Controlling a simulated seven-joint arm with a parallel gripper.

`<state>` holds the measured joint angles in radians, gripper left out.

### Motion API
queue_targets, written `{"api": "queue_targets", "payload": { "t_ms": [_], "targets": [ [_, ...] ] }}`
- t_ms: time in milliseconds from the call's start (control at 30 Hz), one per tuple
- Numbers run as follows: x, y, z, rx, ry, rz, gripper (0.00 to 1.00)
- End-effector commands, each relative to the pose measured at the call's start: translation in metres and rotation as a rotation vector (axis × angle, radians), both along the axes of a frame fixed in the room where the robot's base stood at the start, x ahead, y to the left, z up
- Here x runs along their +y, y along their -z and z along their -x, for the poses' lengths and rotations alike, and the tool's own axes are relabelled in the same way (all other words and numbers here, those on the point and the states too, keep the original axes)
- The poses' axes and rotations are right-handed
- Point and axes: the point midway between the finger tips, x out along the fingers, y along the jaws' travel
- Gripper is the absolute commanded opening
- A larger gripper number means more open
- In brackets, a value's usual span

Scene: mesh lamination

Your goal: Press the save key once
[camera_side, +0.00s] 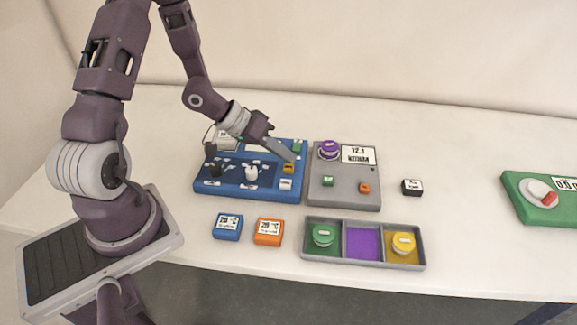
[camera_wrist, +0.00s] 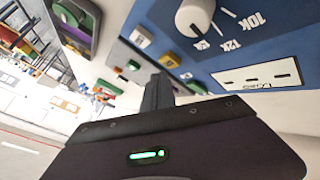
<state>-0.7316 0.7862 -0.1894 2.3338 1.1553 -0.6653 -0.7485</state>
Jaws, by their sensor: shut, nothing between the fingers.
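A blue panel (camera_side: 205,184) with a dark inset, a white knob (camera_side: 251,172) and a black knob stands at the middle left. Along its right edge are a green key (camera_side: 297,146), a yellow key (camera_side: 288,168) and a white key (camera_side: 286,184). I cannot read which one is the save key. My gripper (camera_side: 291,157) is shut and empty, its tips over the right edge between the green and yellow keys; I cannot tell whether they touch. In the wrist view, the shut fingers (camera_wrist: 158,88) hide part of this edge, near the yellow key (camera_wrist: 170,60).
A grey unit (camera_side: 335,197) with a purple-topped knob, a display and small green and orange keys stands just right. In front are blue (camera_side: 227,227) and orange (camera_side: 268,231) display blocks and a three-compartment tray (camera_side: 363,262). A green device (camera_side: 534,207) is far right.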

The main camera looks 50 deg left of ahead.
Motion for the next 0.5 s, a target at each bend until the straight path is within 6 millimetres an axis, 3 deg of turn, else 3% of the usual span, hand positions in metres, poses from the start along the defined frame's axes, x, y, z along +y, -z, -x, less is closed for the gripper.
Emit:
{"api": "queue_targets", "payload": {
  "t_ms": [500],
  "targets": [
    [0.0001, 0.008, 0.0001, 0.0, -0.001, 0.001, 0.0]
  ]
}}
